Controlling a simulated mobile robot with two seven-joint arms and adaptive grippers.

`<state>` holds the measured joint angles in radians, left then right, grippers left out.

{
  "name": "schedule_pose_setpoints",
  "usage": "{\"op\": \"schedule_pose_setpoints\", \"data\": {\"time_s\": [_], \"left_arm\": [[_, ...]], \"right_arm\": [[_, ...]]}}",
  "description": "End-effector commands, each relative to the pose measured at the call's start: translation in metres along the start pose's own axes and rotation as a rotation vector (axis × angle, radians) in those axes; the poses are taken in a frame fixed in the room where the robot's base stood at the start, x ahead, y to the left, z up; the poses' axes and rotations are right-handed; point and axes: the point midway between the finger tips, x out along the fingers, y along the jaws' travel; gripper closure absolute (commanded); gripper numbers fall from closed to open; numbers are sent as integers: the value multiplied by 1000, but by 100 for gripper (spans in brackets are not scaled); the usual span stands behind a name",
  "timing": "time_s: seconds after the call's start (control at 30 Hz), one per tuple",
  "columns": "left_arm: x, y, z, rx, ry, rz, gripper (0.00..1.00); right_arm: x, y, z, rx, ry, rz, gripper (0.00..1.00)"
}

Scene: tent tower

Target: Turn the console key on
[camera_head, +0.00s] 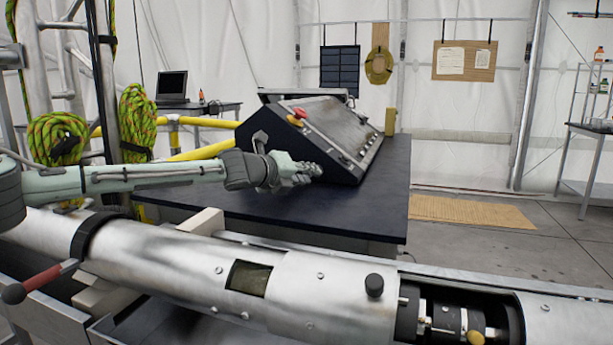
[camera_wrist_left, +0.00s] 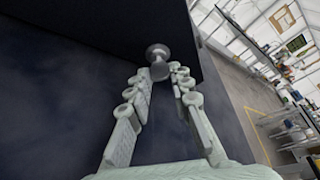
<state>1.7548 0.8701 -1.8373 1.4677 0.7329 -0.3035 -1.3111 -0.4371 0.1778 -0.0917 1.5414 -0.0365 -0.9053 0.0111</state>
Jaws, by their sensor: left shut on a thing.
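The console (camera_head: 345,124) is a dark box with a sloped metal panel, standing on a dark table (camera_head: 384,200). My left gripper (camera_head: 308,171) is at the lower part of the console's near side. The key's angle cannot be told. In the head view, the key is hidden by the gripper. My right gripper is not in view.
A large metal cylinder (camera_head: 190,258) lies across the front, below my left arm. A red knob (camera_head: 299,113) sits on the console's upper edge. Yellow rails (camera_head: 205,147) and coiled ropes (camera_head: 58,138) are at left. The floor right of the table is open.

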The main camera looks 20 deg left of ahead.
Motion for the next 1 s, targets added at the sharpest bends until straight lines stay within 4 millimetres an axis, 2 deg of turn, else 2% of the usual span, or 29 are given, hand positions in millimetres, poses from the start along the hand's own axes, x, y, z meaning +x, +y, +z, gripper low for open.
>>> {"op": "schedule_pose_setpoints", "data": {"time_s": [0.6,1.0], "left_arm": [[0,-5,-1,508,0,211,100],[1,-6,-2,693,0,288,100]], "right_arm": [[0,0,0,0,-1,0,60],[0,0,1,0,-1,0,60]]}}
